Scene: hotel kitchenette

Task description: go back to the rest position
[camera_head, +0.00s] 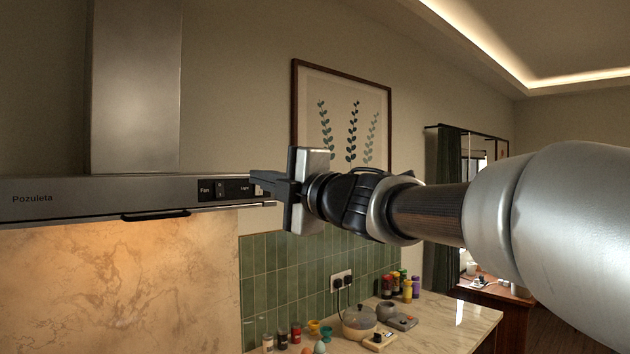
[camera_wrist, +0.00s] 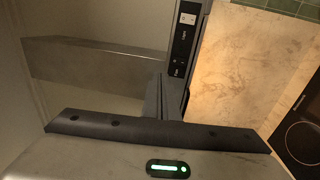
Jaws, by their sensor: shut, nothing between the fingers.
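My gripper (camera_head: 258,183) is raised at the height of the range hood, with my arm reaching in from the right of the head view. Its fingers are shut with nothing between them. The fingertips are at the right end of the hood's front panel (camera_head: 120,196), close to the Light switch; I cannot tell whether they touch it. In the wrist view, the shut fingers (camera_wrist: 160,97) point at the hood's dark control strip (camera_wrist: 184,45), which has a white switch at its far end.
Below on the right is a marble counter (camera_head: 455,318) with a lidded pot (camera_head: 359,322), jars, bottles and small cups. A framed plant picture (camera_head: 341,115) hangs behind my gripper. A cooktop (camera_wrist: 303,135) shows at the right of the wrist view. Open room lies at the right.

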